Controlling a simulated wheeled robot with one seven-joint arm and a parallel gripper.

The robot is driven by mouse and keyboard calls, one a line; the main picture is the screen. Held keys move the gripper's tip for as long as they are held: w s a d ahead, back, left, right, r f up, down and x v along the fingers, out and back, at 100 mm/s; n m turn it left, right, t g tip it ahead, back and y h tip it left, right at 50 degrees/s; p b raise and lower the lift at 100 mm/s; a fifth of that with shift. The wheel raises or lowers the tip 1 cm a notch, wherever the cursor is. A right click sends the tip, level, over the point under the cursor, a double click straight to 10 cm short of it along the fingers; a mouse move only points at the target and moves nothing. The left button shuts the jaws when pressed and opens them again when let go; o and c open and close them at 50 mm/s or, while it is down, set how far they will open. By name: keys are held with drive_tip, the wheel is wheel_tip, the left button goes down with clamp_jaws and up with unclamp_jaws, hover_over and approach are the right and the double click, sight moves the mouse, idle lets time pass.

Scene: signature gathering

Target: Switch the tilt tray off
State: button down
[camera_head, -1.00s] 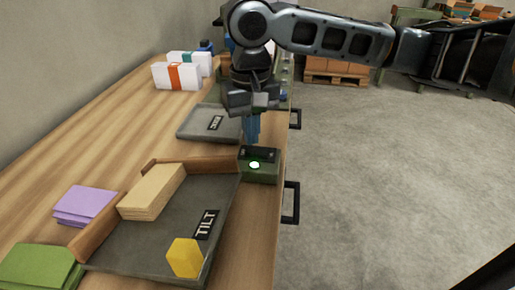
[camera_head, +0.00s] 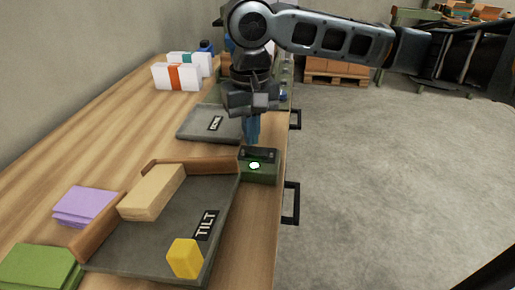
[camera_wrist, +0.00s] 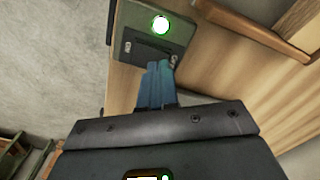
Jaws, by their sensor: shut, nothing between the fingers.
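The tilt tray (camera_head: 165,241), dark grey with wooden edges and a TILT label, lies on the bench. It holds a wooden block (camera_head: 152,192) and a yellow block (camera_head: 184,257). The switch box (camera_head: 260,174) stands at the tray's far right corner with its green light lit. The box also shows in the wrist view (camera_wrist: 176,27), with the light and a dark rocker switch (camera_wrist: 148,50) on top. My gripper (camera_head: 252,140) is shut and empty, pointing down just behind the box. In the wrist view its blue fingertips (camera_wrist: 158,68) are close to the rocker; I cannot tell whether they touch.
Purple (camera_head: 84,206) and green (camera_head: 40,265) stacks lie left of the tilt tray. White boxes (camera_head: 176,76) stand farther back. Bench handles (camera_head: 291,203) stick out over open floor on the right.

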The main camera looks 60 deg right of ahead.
sight(251, 149)
drive_tip(key=shift+f+b, duration=0.5)
drive_tip(key=shift+f, duration=0.45)
idle(1.1)
wheel_tip(251, 149, up, 7)
drive_tip(key=p, duration=0.7)
drive_tip(key=shift+r, duration=0.1)
idle(0.8)
